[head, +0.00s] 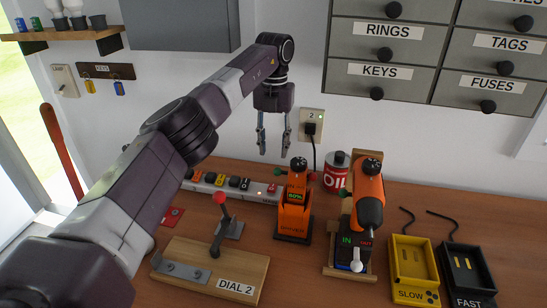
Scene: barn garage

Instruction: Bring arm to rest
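My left arm (185,130) reaches in from the lower left across the bench. My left gripper (274,138) points down in front of the white wall, above the back of the bench. Its two fingers are apart with nothing between them, so it is open and empty. I cannot tell the exact depth gap to the wall. My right gripper is not in view.
A lever board labelled DIAL 2 (235,285), a power strip (263,194), an orange drill (368,195), a red oil can (334,175), a yellow SLOW charger (412,268) and a black FAST charger (465,270) stand on the wooden bench (440,215). Grey drawers (395,70) hang at upper right.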

